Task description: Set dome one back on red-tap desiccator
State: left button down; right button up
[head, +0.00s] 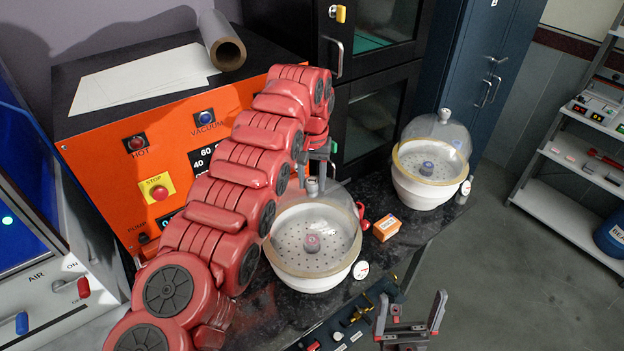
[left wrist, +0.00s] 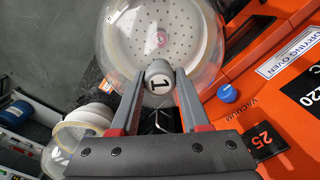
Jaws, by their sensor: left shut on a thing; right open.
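My left gripper (head: 318,172) is shut on the knob, marked 1, of clear dome one (head: 335,195). The left wrist view shows the knob (left wrist: 158,80) between the two fingers. The dome is over the white bowl of the front desiccator (head: 312,282), with the red tap (head: 363,214) at its right side. I cannot tell whether the dome's rim touches the bowl. Inside the bowl is a perforated plate (head: 290,235) with a small pink-marked item (head: 312,242). My right gripper (head: 410,318) is open and empty at the bottom, right of the counter.
A second desiccator (head: 425,190) with its own clear dome (head: 440,128) stands at the back right. An orange box (head: 386,228) lies between the two. The orange oven (head: 110,160) borders the counter on the left. A rack with brass fittings (head: 358,315) is at the front.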

pick_arm(q)
jog(key=shift+f, duration=0.1)
jog(key=shift+c, duration=1.5)
grip_release()
